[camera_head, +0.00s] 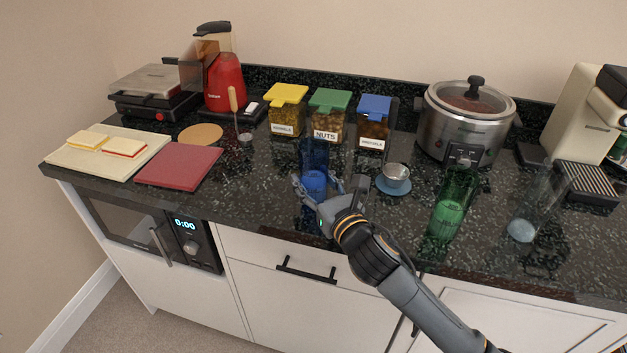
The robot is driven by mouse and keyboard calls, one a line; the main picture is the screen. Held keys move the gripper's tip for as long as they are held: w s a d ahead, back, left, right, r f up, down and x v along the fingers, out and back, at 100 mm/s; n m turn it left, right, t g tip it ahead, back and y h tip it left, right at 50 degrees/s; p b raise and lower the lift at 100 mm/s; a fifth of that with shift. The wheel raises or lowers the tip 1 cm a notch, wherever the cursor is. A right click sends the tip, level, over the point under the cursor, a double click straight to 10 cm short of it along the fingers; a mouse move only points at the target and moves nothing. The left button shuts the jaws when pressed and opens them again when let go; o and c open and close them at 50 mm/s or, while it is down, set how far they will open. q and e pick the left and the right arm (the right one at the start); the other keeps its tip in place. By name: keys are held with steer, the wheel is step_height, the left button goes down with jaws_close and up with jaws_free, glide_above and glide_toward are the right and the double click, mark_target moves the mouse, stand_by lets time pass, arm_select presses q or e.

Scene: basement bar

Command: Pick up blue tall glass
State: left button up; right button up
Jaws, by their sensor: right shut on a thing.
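The blue tall glass (314,160) stands upright at the middle of the dark counter, in front of the snack jars. It is see-through blue, with a deeper blue lower part. My right gripper (322,189) reaches in from the lower right and is shut on the glass low down, with a finger on each side. The palm hides part of the glass's base, and I cannot tell whether the base touches the counter. My left gripper is not in view.
A cup on a blue saucer (393,187) sits just right of my gripper. A green glass (449,205) and a clear glass (533,207) stand farther right. Jars with yellow, green (329,105) and blue lids stand behind. A red board (179,167) lies left, with free counter between.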

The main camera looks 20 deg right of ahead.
mark_target(327, 157)
steer(key=shift+r, duration=1.1)
steer(key=s+r, duration=0.1)
steer(key=r, duration=0.1)
steer(key=s+r+p, duration=0.1)
steer(key=s+r, duration=0.1)
steer(key=s+d+r, duration=0.1)
steer(key=r, duration=0.2)
steer(key=shift+s, duration=0.4)
arm_select(q)
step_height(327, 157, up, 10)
steer(key=p, duration=0.8)
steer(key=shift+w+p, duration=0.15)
steer(key=shift+p, duration=0.15)
arm_select(e)
steer(key=s+d+r, duration=0.1)
steer(key=s+r, duration=0.3)
steer(key=s, duration=0.4)
steer(key=shift+s+d, duration=0.3)
steer(key=shift+s, duration=0.1)
